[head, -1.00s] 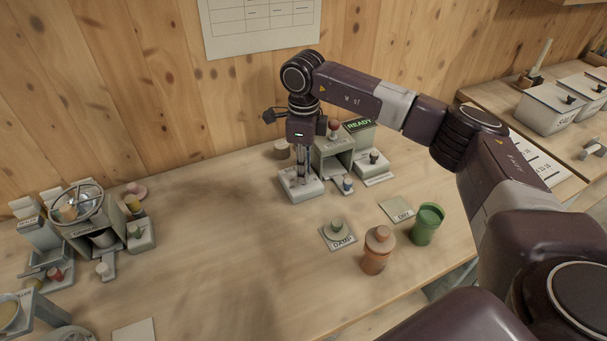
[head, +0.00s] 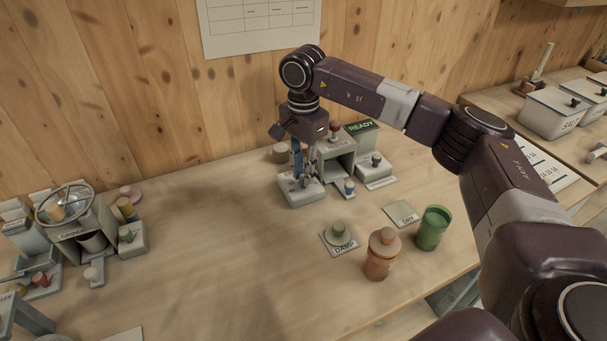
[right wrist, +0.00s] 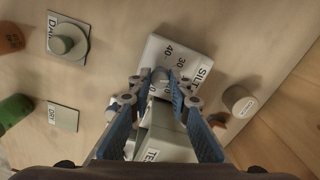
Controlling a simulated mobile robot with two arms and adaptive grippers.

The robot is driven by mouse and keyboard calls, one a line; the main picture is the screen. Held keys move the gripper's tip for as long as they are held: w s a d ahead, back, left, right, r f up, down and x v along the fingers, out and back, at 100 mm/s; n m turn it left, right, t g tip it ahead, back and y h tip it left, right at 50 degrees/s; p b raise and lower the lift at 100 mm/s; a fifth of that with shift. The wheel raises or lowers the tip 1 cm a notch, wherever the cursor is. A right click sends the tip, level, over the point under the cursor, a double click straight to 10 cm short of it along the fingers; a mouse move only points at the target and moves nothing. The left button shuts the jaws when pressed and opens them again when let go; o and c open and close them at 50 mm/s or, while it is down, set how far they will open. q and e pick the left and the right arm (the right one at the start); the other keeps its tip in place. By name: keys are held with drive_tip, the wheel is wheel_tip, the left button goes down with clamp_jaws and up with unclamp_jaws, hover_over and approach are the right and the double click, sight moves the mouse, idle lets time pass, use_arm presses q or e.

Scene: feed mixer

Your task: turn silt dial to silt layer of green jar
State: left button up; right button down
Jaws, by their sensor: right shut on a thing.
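The silt dial's pale box (head: 303,196) stands on the table near the wall. In the right wrist view the box (right wrist: 176,52) shows the letters SILT and the numbers 40 and 30. My right gripper (head: 303,180) points down over it and is shut on the dial's knob (right wrist: 160,75). The fingers (right wrist: 160,88) hide part of the knob and scale, so I cannot tell its setting. The green jar (head: 432,230) stands right of the DRY mat; its layers cannot be made out. My left gripper is not in view.
An orange jar (head: 381,254) stands near the DAMP pad (head: 339,240) and the DRY mat (head: 401,214). The grinder (head: 75,220) is at the left. The middle table is clear.

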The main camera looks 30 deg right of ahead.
drive_tip(key=n+b, duration=0.1)
drive_tip(key=n, duration=0.4)
drive_tip(key=shift+w+r, duration=0.1)
idle(0.5)
drive_tip(key=c, duration=1.8)
unclamp_jaws()
wheel_tip(320, 180, up, 12)
